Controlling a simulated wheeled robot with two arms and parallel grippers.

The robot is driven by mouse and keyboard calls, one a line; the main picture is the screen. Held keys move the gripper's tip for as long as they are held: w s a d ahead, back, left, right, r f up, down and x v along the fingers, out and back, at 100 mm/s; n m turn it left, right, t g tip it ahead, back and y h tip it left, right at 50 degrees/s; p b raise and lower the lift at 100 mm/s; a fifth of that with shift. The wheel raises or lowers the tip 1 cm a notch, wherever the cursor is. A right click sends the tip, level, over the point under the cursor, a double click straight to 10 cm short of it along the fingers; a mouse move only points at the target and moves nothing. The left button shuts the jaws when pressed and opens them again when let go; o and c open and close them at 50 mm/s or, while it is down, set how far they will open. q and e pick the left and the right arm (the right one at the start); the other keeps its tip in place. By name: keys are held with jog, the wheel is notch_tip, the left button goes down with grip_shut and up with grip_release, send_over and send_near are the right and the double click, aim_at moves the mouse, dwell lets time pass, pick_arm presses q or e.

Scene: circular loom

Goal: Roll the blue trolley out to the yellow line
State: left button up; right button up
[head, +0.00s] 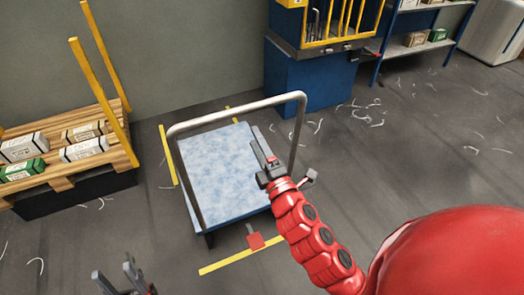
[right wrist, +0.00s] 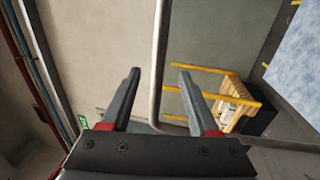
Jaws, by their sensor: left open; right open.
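The blue trolley (head: 222,172) stands on the floor with a flat, mottled blue deck and a tall grey tube handle (head: 236,107). A yellow line (head: 230,263) lies on the floor in front of its near edge. My right gripper (head: 286,152) is open at the handle's right upright. In the right wrist view, a grey tube (right wrist: 160,50) runs between the open fingers (right wrist: 159,74); I cannot tell whether they touch it. My left gripper (head: 116,272) is open and empty, low at the left, away from the trolley.
A red pedal (head: 255,241) sticks out at the trolley's near edge. A wooden pallet (head: 62,171) with boxes and yellow posts stands at left. A blue cabinet (head: 308,80) stands behind the trolley, with shelves (head: 420,45) farther right. White scraps litter the otherwise open floor at right.

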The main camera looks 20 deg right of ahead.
jog(key=s+p, duration=0.1)
jog(key=s, duration=0.2)
jog(key=shift+s+f+p, duration=0.1)
jog(key=shift+f+p, duration=0.2)
jog(key=shift+p, duration=0.1)
